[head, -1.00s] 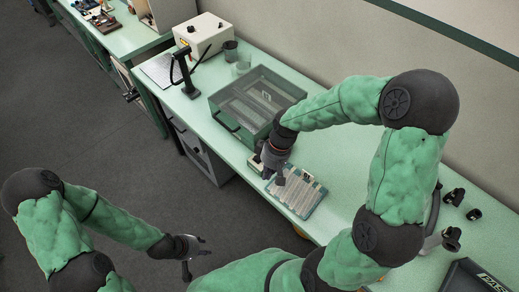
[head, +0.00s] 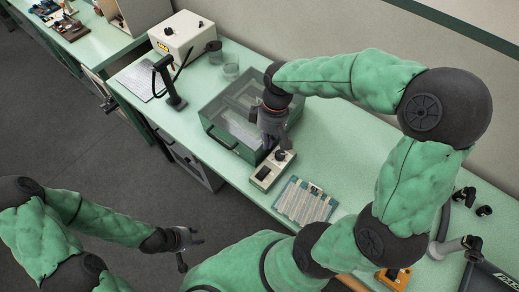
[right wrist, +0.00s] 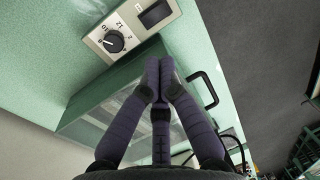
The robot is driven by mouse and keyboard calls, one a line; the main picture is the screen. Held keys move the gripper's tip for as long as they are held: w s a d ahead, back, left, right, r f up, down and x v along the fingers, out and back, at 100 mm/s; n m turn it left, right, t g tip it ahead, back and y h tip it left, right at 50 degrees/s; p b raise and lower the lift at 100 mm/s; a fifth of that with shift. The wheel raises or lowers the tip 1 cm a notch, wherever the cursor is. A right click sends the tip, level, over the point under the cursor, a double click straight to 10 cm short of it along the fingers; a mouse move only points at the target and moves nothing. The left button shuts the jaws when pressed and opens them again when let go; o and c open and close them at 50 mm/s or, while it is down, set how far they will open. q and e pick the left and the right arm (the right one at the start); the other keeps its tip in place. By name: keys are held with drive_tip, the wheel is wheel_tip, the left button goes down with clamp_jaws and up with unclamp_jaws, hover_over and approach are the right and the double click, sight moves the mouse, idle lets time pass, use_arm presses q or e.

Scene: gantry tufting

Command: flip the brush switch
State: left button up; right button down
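A small cream control box (head: 272,170) stands on the green bench in front of the lidded case. In the right wrist view it shows a black rocker switch (right wrist: 155,14) beside a round black dial knob (right wrist: 113,41). No label for the brush switch is readable. My right gripper (head: 283,146) hangs just behind the box, over the case's front right corner. In the right wrist view its fingers (right wrist: 158,75) are together with nothing between them, apart from the switch. My left gripper (head: 191,250) is spread open and empty, off the bench front.
The dark green case (head: 232,138) with a clear lid and front handle lies close behind the control box. A white ribbed panel (head: 305,201) lies to its right. A black stand-mounted tool (head: 170,85) and a cream box (head: 182,36) stand farther left.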

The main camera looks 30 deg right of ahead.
sight(262, 173)
drive_tip(key=f, duration=0.4)
drive_tip(key=a+f+b, duration=0.1)
drive_tip(key=f, duration=0.3)
drive_tip(key=s+a+f+b, duration=0.1)
drive_tip(key=f, duration=0.4)
drive_tip(key=shift+s, duration=0.1)
drive_tip(key=shift+a+f, duration=0.1)
drive_tip(key=shift+f, duration=0.05)
drive_tip(key=shift+f+b, duration=0.1)
drive_tip(key=shift+b, duration=0.2)
